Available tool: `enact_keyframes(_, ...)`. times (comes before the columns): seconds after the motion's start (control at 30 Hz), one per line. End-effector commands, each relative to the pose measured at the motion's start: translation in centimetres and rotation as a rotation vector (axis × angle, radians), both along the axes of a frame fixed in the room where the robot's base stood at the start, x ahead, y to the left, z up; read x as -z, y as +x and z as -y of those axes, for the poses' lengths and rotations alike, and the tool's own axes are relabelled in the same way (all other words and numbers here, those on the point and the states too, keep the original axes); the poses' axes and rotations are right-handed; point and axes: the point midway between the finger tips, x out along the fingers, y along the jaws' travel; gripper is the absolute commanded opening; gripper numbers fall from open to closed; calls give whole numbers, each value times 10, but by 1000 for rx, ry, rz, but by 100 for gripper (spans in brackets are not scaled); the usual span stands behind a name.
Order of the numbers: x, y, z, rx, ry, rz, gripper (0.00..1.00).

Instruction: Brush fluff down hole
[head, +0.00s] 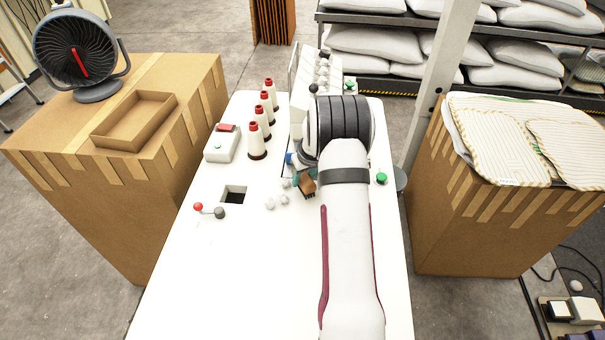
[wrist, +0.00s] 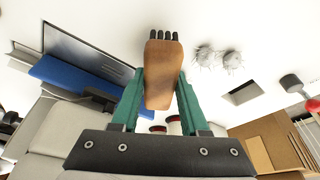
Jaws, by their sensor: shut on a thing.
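My gripper (wrist: 160,84) has its green fingers shut on a brush (wrist: 163,66) with a brown wooden body and black bristles. In the head view the brush (head: 308,185) is low over the white table (head: 270,270), partly hidden by my arm. I cannot tell whether the bristles touch the table. Grey-white fluff balls (head: 270,203) lie just left of the brush, with another (head: 287,183) close beside it. Two tufts (wrist: 232,58) show in the wrist view, apart from the bristles. The square dark hole (head: 233,195) is left of the fluff; it also shows in the wrist view (wrist: 243,94).
A lever (head: 209,210) with red and dark knobs stands at the hole's near left. Thread cones (head: 257,141) and a switch box (head: 222,145) stand behind the hole. A white machine (head: 304,85) is further back. The near table is clear left of my arm.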

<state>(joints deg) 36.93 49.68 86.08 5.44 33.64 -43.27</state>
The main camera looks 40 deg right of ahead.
Motion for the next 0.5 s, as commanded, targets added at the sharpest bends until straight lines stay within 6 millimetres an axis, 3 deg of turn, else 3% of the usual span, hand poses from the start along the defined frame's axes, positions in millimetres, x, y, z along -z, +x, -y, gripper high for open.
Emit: enact_keyframes(0.5, 22, 4, -7, 0, 0, 0, 0)
